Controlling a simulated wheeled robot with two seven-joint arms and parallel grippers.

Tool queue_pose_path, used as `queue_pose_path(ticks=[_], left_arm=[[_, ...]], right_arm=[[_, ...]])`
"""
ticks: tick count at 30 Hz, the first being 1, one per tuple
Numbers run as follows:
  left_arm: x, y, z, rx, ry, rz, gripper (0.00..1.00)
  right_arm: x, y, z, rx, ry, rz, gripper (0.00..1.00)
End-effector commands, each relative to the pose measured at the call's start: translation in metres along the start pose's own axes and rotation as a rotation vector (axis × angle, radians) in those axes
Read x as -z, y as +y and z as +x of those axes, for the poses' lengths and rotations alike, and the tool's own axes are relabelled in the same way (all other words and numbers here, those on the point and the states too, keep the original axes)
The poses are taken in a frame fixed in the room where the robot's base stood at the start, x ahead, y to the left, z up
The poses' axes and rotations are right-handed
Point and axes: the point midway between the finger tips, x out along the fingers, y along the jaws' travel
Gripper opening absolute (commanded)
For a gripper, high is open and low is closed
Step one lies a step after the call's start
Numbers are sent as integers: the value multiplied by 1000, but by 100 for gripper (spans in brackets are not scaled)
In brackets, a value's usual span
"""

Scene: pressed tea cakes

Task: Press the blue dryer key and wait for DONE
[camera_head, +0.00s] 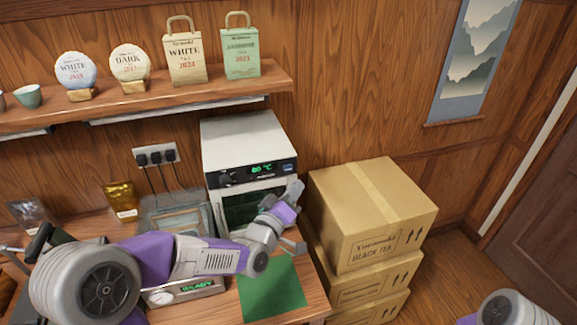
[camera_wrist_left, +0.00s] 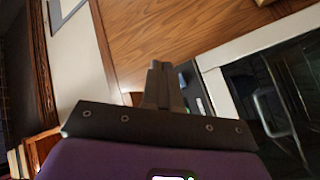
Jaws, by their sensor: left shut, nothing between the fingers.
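The white dryer (camera_head: 248,137) stands on the table against the wall, its dark front panel showing a green reading that looks like 80 °C. The blue dryer key (camera_head: 287,168) is at the right end of that panel. My left gripper (camera_head: 296,188) is shut and empty, just below and in front of the key in the head view. In the left wrist view the shut fingers (camera_wrist_left: 158,72) point at the edge of the dryer's front (camera_wrist_left: 212,85). I cannot tell whether they touch the key. My right gripper is out of view.
Stacked cardboard boxes (camera_head: 370,215) stand close to the right of the dryer. A green mat (camera_head: 270,290) and a scale reading READY (camera_head: 188,291) lie in front. A shelf (camera_head: 150,106) with tea cakes and bags hangs above left.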

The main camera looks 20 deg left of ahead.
Motion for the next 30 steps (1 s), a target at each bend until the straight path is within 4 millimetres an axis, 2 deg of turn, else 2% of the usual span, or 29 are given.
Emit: queue_pose_path(ticks=[2,10,30], left_arm=[[7,-6,8,4,0,-1,0],[17,-19,24,1,-1,-1,0],[19,-20,27,1,-1,0,0]], right_arm=[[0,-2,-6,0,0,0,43],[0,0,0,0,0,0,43],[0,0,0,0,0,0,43]])
